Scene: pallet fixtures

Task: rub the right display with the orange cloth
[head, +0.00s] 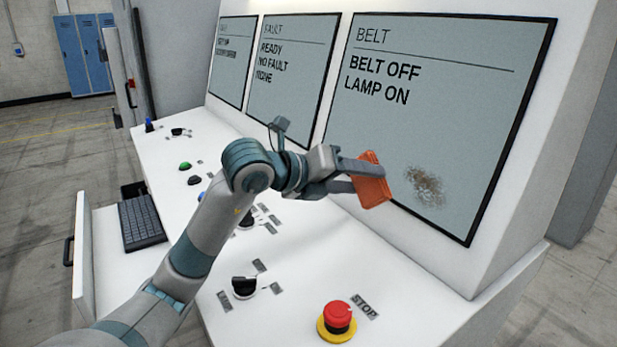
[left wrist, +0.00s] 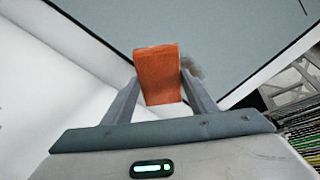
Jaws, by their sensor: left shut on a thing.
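The right display (head: 440,100) is a grey screen headed BELT, reading BELT OFF and LAMP ON. A brown smudge (head: 425,187) marks its lower middle. My left gripper (head: 362,180) is shut on the orange cloth (head: 371,182), a folded block, held in front of the display's lower left part, to the left of the smudge. In the left wrist view the cloth (left wrist: 159,75) stands between the two fingers, with the display (left wrist: 215,30) behind it and part of the smudge (left wrist: 192,68) showing beside it. I cannot tell whether the cloth touches the screen. My right gripper is out of view.
The middle display (head: 293,75) and a left display (head: 232,55) stand alongside. Below, the sloped white desk carries a red STOP button (head: 337,317), a black knob (head: 244,286), coloured buttons and more knobs. A keyboard (head: 142,222) lies on a pulled-out tray at the left.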

